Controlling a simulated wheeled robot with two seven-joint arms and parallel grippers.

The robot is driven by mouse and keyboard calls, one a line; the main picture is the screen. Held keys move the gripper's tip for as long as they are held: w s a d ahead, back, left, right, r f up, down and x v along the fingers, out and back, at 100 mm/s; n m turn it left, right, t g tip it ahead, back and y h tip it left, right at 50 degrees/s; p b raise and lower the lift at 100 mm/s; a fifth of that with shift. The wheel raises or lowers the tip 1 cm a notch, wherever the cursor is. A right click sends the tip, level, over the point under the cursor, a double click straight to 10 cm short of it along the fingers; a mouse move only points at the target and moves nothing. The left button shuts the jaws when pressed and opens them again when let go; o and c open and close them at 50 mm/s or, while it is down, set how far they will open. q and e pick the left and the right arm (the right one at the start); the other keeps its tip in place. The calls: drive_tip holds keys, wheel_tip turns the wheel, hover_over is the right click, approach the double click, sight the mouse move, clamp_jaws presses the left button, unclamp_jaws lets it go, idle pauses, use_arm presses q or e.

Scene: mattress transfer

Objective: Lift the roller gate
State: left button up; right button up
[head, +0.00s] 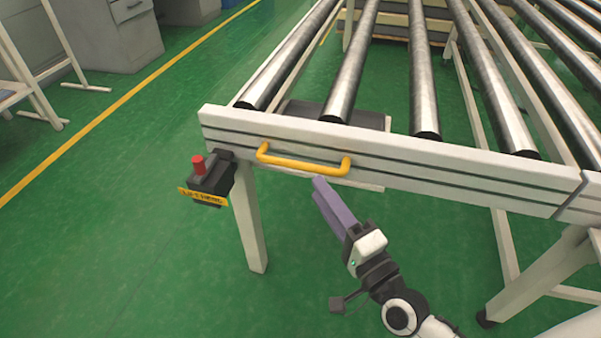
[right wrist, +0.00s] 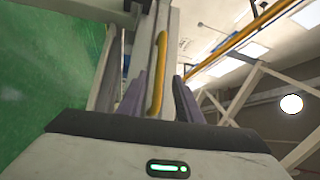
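The roller gate is a white beam (head: 400,165) with dark grooves at the front end of the roller conveyor. A yellow handle (head: 303,164) is fixed to its front face, left of the middle. My right gripper (head: 319,182) points up at the handle from below, its purple fingers a little under the bar in the head view. In the right wrist view, the fingers (right wrist: 158,92) are apart and the yellow handle (right wrist: 158,75) shows between them. I cannot tell whether they touch it. My left gripper is not in view.
A black box with a red button (head: 198,165) and a yellow label hangs at the beam's left end, above a white leg (head: 250,218). Steel rollers (head: 424,80) stretch away behind the beam. Grey cabinets (head: 115,35) stand at the back left.

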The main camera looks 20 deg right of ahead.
sight(300, 165)
drive_tip(key=x, duration=0.9)
drive_tip(key=shift+w+a, duration=0.1)
drive_tip(key=shift+c, duration=0.4)
clamp_jaws()
